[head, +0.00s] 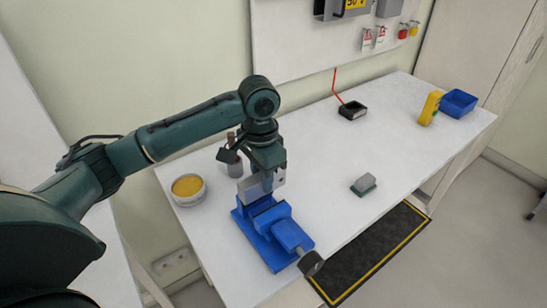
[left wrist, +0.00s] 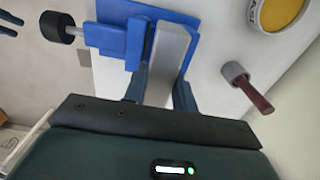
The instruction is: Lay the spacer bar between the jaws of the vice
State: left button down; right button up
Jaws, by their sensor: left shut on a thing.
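The blue vice (head: 268,240) stands on the white bench, its screw handle toward the front right. My left gripper (head: 264,184) is above the back end of the vice, pointing down, shut on the grey spacer bar (head: 250,191). In the left wrist view the bar (left wrist: 170,50) lies between my two fingers (left wrist: 160,88), and the blue vice (left wrist: 112,38) is close beneath and beside it. The gripper hides part of the bar in the head view. I cannot tell whether the bar touches the jaws. My right gripper is in neither view.
A tin of yellow stuff (head: 188,188) stands left of the vice, and a brown-handled tool (left wrist: 250,88) close by. A grey-green block (head: 364,184) lies to the right. A black box (head: 352,110), yellow meter (head: 430,108) and blue bin (head: 459,103) stand farther back. The bench between is clear.

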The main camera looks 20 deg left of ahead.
pick_arm(q)
jog(key=shift+w, duration=0.1)
jog(key=shift+r, duration=0.1)
jog(key=shift+f, duration=0.25)
dwell(0.3)
jog(key=shift+f+b, duration=0.3)
jog(key=shift+f, duration=1.95)
jog(key=c, duration=1)
grip_release()
jog(key=shift+c, duration=0.2)
